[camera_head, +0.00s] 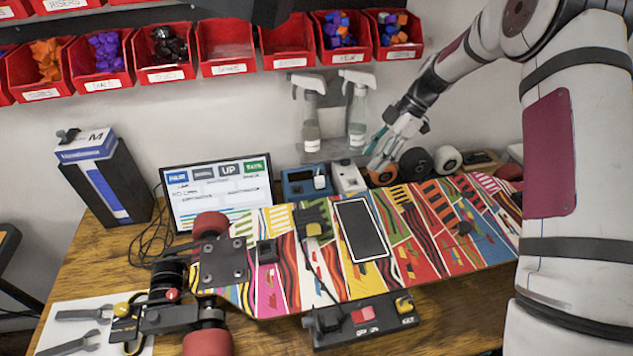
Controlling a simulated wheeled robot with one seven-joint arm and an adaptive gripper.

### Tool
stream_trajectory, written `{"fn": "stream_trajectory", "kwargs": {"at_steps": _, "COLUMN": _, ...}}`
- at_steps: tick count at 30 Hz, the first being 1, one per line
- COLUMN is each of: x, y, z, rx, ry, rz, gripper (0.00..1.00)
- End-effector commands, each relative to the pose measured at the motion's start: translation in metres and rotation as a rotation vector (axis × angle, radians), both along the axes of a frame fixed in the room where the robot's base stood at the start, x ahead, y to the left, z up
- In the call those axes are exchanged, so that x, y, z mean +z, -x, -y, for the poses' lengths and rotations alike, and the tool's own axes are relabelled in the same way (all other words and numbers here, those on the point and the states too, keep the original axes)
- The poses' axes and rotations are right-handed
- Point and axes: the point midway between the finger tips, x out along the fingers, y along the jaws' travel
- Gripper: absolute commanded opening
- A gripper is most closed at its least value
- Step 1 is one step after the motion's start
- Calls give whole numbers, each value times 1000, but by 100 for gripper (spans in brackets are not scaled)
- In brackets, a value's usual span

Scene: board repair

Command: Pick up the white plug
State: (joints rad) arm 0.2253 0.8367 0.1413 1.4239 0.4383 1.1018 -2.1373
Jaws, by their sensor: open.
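A small white piece that looks like the white plug (319,182) stands at the front of a blue box (297,185) at the back of the table. A white block (348,178) sits just right of the blue box. My gripper (379,158) is open, pointing down and left, to the right of the white piece and apart from it. It is above and behind the board, close to an orange wheel (382,174). Nothing shows between its fingers, though they are small in the picture.
A colourful skateboard deck (278,287) spans the wooden table (97,262). A screen (218,193) stands left of the blue box. Two spray bottles (357,117) are against the wall behind. Dark and white wheels (447,158) lie to the right. Red bins (226,50) line the wall above.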

Motion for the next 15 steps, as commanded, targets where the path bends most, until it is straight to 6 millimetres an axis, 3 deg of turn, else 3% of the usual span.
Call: {"fn": "stream_trajectory", "kwargs": {"at_steps": 15, "x": 2, "y": 21, "z": -95, "rx": 2, "ry": 2, "rz": -2, "gripper": 43}}
